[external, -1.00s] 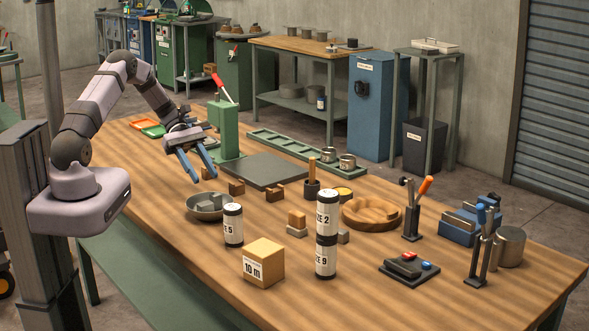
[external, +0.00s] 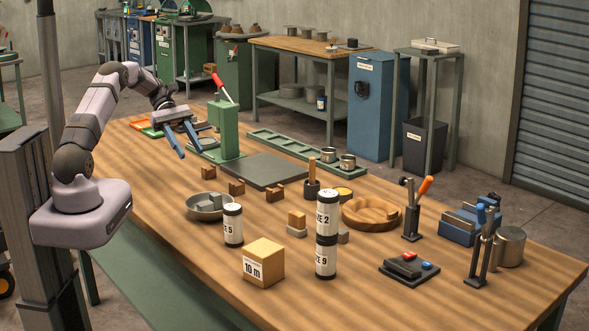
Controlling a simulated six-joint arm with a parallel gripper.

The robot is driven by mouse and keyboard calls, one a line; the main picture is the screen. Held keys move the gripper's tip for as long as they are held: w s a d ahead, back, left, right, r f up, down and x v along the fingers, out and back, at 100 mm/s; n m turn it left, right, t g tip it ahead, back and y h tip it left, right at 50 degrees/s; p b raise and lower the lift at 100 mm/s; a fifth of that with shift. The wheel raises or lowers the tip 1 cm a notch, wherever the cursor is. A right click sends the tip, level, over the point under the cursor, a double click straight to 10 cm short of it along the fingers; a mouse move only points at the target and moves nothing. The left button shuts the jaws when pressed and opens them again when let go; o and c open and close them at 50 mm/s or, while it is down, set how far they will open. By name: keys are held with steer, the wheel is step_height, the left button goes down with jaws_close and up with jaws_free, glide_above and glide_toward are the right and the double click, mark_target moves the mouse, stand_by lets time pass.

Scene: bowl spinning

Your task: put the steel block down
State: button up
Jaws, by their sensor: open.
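A grey metal-looking block (external: 213,198) sits in the shallow grey bowl (external: 193,213) on the left part of the table. The picture does not make clear which is the steel block. My gripper (external: 193,153) has two blue fingers spread apart with nothing between them. It is above the table's left side, beyond the bowl and left of the green press, apart from all the blocks.
The green press (external: 223,130) with a red handle stands close to the right of my gripper. A dark flat plate (external: 262,171) and small wooden blocks (external: 237,188) lie between press and bowl. Labelled cans (external: 326,240) and a wooden box (external: 264,264) stand nearer the front.

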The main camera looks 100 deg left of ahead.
steer(key=w+d+f+m+g+y, duration=0.1)
steer(key=w+d+m+g, duration=0.4)
steer(key=d, duration=0.5)
steer(key=w+d+f+m+g+y, duration=0.1)
steer(key=w+d+m+g, duration=0.1)
steer(key=w+d+m, duration=0.65)
steer(key=s+d+f+m+y, duration=0.1)
steer(key=s+d+m+y, duration=0.1)
steer(key=d, duration=0.5)
steer(key=s+d+f+m+y, duration=0.2)
steer(key=s+d+m, duration=0.2)
steer(key=d+m, duration=0.3)
steer(key=s+d+f+m+y, duration=0.1)
steer(key=s+d+m, duration=0.3)
steer(key=d, duration=0.3)
steer(key=shift+f+g+y, duration=0.25)
steer(key=shift+g+y, duration=0.15)
